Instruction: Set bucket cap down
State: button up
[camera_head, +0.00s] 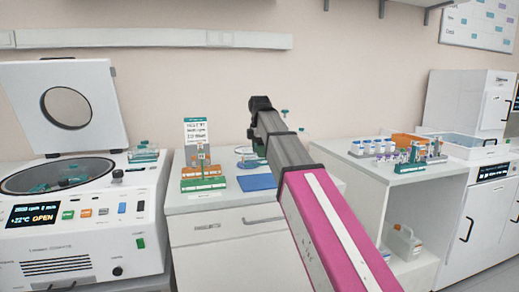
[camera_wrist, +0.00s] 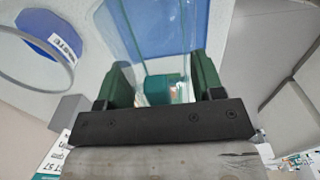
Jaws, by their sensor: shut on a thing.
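My gripper (camera_wrist: 163,86) is shut on the bucket cap (camera_wrist: 168,88), a clear piece with a teal grip between the two dark green fingers in the wrist view. The cap's clear part extends over a blue mat (camera_wrist: 178,22), which lies on the white counter and shows also in the head view (camera_head: 257,182). In the head view my arm hides the fingers and most of what they hold. A small teal piece (camera_head: 285,112) shows just beside the arm's end; I cannot tell whether it is the cap's. The gap between cap and mat is unclear.
The centrifuge (camera_head: 85,235) stands open at left, with teal pieces in its bowl and clear teal-topped pieces (camera_head: 145,153) on its top. A green and orange rack (camera_head: 203,178) with a sign stands left of the mat. A round labelled waste holder (camera_wrist: 45,45) is beside it. Tube racks (camera_head: 385,148) stand at right.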

jog(key=shift+f, duration=1.9)
jog(key=shift+f, duration=0.95)
jog(key=shift+f, duration=0.35)
jog(key=shift+f, duration=0.6)
dwell(0.7)
jog(key=o, duration=1)
notch_tip(320, 180, up, 10)
jog(key=shift+r, duration=0.45)
